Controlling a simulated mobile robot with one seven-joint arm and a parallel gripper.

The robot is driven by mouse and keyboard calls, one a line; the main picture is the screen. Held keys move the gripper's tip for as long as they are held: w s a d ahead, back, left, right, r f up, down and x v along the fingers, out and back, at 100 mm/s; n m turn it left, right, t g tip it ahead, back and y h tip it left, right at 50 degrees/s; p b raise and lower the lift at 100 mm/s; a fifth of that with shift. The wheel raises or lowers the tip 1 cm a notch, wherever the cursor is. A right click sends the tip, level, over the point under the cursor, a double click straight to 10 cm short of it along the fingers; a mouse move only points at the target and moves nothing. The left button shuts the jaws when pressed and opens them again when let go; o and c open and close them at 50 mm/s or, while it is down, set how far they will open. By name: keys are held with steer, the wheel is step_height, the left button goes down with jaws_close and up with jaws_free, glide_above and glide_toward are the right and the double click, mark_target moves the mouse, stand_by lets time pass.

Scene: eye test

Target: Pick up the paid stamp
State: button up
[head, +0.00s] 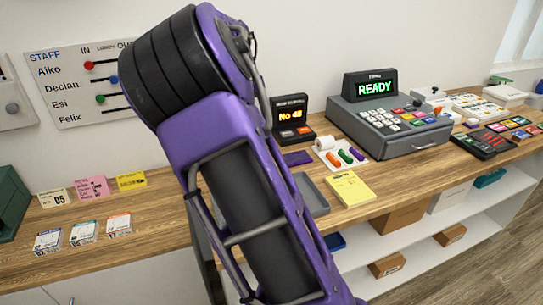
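I cannot make out a stamp marked paid. Small dark-knobbed items (435,91) stand behind the cash register at the right; they are too small to identify, and I see no readable lettering on them. My purple and black arm fills the middle of the head view and hides part of the counter and wall. My gripper is not in view, so I cannot see what it holds.
Cardboard boxes (397,215) sit on white shelves below.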

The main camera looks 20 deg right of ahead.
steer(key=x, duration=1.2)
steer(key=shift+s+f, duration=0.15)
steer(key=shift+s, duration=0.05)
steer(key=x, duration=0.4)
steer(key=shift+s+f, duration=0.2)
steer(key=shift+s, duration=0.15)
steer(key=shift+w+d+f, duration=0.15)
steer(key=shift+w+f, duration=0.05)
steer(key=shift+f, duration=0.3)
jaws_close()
